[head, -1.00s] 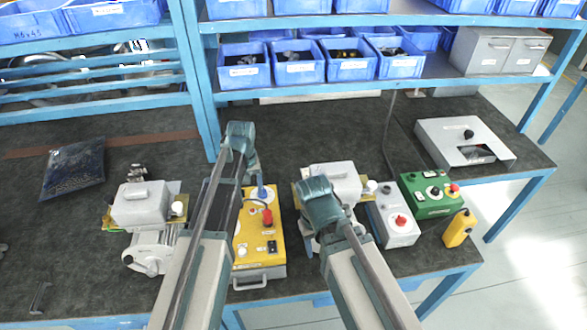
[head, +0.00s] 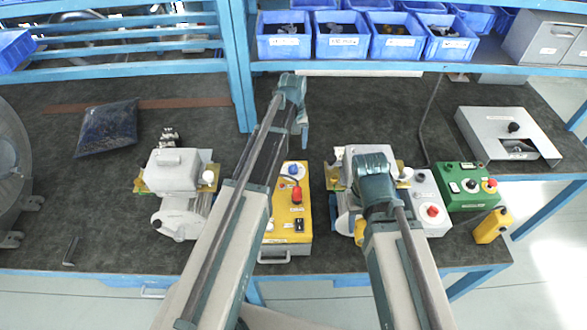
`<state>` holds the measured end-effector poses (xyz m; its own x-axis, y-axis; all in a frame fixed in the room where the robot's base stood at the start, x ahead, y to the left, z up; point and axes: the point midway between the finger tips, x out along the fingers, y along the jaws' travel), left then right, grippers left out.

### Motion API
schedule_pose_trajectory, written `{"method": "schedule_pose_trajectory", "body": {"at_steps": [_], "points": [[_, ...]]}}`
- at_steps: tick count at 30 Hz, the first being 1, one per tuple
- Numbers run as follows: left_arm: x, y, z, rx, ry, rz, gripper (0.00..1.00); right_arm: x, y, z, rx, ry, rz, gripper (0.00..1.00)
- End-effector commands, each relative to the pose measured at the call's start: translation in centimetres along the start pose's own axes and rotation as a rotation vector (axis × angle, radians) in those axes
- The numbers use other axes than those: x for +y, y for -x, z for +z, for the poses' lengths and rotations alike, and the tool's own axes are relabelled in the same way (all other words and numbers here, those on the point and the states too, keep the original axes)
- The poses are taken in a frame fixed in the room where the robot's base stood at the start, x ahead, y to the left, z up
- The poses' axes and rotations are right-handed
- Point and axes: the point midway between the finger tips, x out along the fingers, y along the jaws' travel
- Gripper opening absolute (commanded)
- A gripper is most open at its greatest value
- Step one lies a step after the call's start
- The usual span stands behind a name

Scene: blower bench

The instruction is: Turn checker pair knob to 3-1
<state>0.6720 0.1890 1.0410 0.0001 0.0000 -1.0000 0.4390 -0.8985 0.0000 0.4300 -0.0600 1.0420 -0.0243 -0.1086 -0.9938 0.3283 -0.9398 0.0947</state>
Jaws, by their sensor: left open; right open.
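A yellow box (head: 288,241) stands on the bench, partly behind my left arm. Its top has a blue knob (head: 291,169), a red part (head: 297,195) and a black switch (head: 299,224). Its labels are too small to read, and I cannot tell which knob is the pair knob or where it points. My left gripper (head: 303,134) is open, beyond the yellow box's far edge, mostly hidden by its arm. My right gripper (head: 361,226) is open, right of the yellow box near a grey motor unit, largely hidden under its wrist. Neither gripper visibly touches a knob.
A grey box (head: 432,229) with a red button, a green box (head: 470,204) and a small yellow pendant (head: 491,227) stand on the right. Another motor unit (head: 182,217) is left. Blue bins (head: 343,45) fill the shelf.

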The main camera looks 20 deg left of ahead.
Motion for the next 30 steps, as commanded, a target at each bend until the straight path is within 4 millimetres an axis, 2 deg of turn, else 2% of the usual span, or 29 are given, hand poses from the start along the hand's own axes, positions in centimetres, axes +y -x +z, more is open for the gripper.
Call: {"method": "schedule_pose_trajectory", "body": {"at_steps": [1, 18, 24, 30], "points": [[0.0, -1.4, 0.0, 0.0, 0.0, 0.0, 0.76, -0.1, -1.4, -0.1, 0.0, 0.0, 0.0, 0.5], [0.0, -9.4, 0.0, 0.0, 0.0, 0.0, 0.76, -0.9, -9.3, -0.6, 0.0, -0.003, 0.0, 0.5], [0.0, -11.0, 0.0, 0.0, 0.0, 0.0, 0.76, -1.1, -11.0, -0.7, 0.0, -0.003, 0.0, 0.5], [0.0, -11.1, 0.0, 0.0, 0.0, 0.0, 0.76, -1.1, -11.1, -0.7, 0.0, -0.002, 0.0, 0.5]]}}
